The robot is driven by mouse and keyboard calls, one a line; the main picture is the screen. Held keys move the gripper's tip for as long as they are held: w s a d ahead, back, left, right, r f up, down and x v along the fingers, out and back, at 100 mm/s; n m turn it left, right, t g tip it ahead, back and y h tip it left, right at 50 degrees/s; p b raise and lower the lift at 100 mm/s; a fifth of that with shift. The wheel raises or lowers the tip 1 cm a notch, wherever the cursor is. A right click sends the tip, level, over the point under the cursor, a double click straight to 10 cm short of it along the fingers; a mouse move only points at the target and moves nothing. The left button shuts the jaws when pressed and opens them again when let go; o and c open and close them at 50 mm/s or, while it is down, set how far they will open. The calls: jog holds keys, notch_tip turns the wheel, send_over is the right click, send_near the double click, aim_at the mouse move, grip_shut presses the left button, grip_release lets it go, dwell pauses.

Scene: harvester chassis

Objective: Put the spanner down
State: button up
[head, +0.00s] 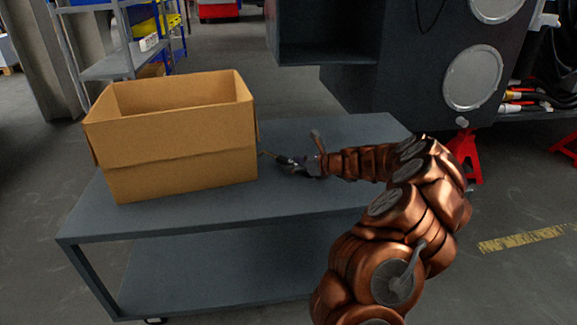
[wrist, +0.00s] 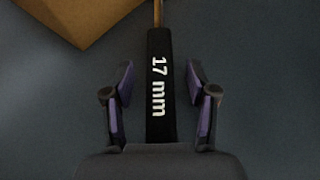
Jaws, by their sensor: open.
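The spanner (wrist: 160,85) has a black handle marked "17 mm" and a thin brass-coloured shaft. In the wrist view it lies between the two spread fingers of my gripper (wrist: 158,95), with a gap on each side. Its near end is hidden at my gripper's palm. In the head view my gripper (head: 290,163) is low over the grey table (head: 330,195), just right of the cardboard box. The spanner shows there only as a small dark and brass piece at the fingertips.
The open cardboard box (head: 180,165) stands on the table's left part, and its corner shows in the wrist view (wrist: 75,15). A dark machine body (head: 390,80) rises behind the table. Shelving (head: 105,65) stands at the back left. The table's front right is clear.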

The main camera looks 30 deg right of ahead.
jog(key=shift+c, duration=0.3)
grip_shut()
dwell(0.3)
jog(key=shift+s+d+r+p, duration=0.1)
jog(key=shift+d+r+p, duration=0.05)
jog(key=shift+r+p, duration=0.25)
notch_tip(320, 180, up, 7)
jog(key=p, duration=0.3)
jog(key=shift+d, duration=0.15)
jog(key=s+d+p, duration=0.1)
jog(key=s+d, duration=0.1)
jog(key=d, duration=0.4)
jog(key=s+d+p, duration=0.1)
jog(key=s+d, duration=0.2)
jog(key=d, duration=0.3)
jog(key=s+d+p, duration=0.1)
jog(key=s+d, duration=0.1)
jog(key=d, duration=0.4)
jog(key=shift+s+f, duration=0.3)
jog(key=shift+f, duration=0.1)
jog(key=shift+a, duration=0.15)
